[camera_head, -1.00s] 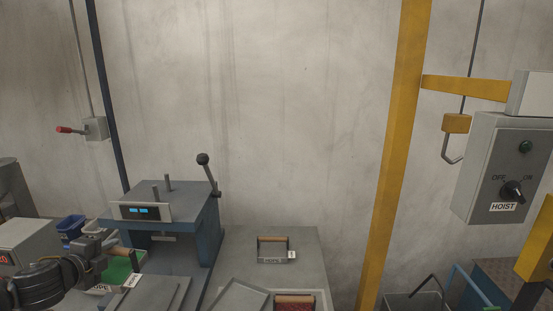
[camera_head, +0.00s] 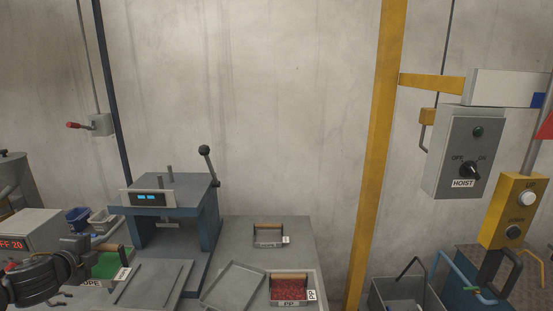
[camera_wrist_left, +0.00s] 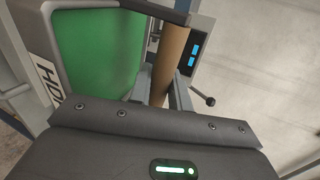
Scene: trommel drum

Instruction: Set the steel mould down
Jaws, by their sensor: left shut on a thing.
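A steel mould (camera_head: 121,273) filled with green material (camera_head: 108,266) is at the lower left of the head view, left of the press. I cannot tell whether the mould's underside touches a surface. My right gripper is not in view.
A blue press (camera_head: 172,195) with a lever stands beside the mould. A flat plate (camera_head: 150,284), an empty tray (camera_head: 233,286), an empty handled mould (camera_head: 268,241) and a red-filled PP mould (camera_head: 289,302) lie nearby. Blue and grey bins (camera_head: 78,219) stand behind the gripper.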

